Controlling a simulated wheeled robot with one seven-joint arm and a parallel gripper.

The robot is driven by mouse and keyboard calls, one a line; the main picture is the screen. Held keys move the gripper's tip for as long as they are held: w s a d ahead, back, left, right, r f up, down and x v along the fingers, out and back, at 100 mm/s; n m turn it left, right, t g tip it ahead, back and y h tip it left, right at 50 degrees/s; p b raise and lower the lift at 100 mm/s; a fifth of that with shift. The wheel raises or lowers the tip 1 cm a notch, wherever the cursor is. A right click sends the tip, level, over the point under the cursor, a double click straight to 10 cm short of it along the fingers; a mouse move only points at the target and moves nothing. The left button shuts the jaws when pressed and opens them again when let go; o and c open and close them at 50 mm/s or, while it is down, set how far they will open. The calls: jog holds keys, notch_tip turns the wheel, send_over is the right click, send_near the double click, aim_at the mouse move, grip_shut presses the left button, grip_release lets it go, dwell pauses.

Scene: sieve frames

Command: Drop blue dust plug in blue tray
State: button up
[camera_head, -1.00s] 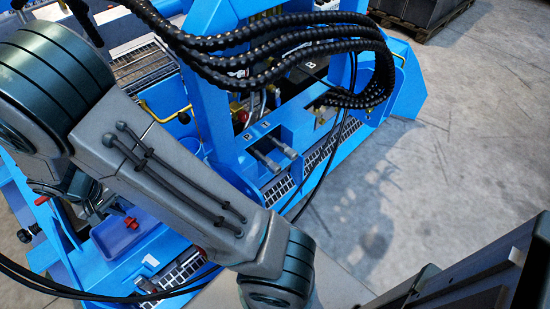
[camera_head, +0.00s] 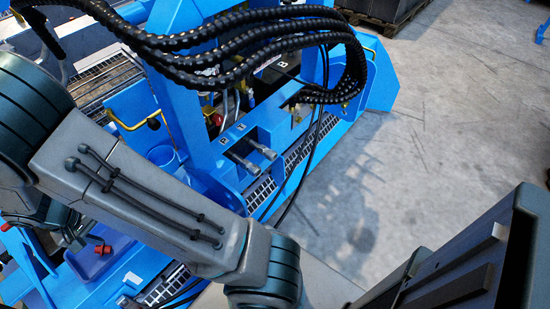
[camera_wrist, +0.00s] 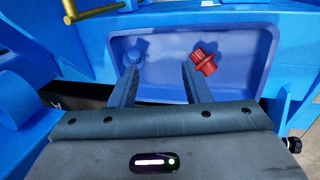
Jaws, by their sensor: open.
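The blue tray (camera_wrist: 250,55) is a shallow rectangular box at the top middle of the wrist view. A blue dust plug (camera_wrist: 135,54) lies inside it at the left, just past my left fingertip. A red plug (camera_wrist: 204,62) lies in the tray at the right, close to my right finger, which partly overlaps it. My gripper (camera_wrist: 160,72) is open with nothing between its fingers, its tips over the tray. In the head view the tray (camera_head: 122,262) and red plug (camera_head: 103,249) show at lower left. The blue plug cannot be made out there.
The blue machine frame (camera_head: 180,80) surrounds the tray. Black ribbed hoses (camera_head: 240,40) arch over it. A yellow handle (camera_wrist: 95,12) stands left of the tray. A round blue cup (camera_head: 163,156) sits behind my arm.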

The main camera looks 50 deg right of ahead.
jog(key=p+v, duration=0.2)
jog(key=v, duration=1.2)
jog(key=shift+p, duration=0.4)
jog(key=s+d+r+t+y+p, duration=0.1)
jog(key=s+d+r+p, duration=0.7)
jog(key=r, duration=0.4)
jog(key=s+d+r+t+y+p, duration=0.2)
jog(key=s+d+r+p, duration=0.6)
jog(key=r, duration=0.5)
jog(key=shift+s+d+r+p, duration=0.2)
jog(key=shift+s+d+p, duration=0.25)
jog(key=shift+d, duration=0.5)
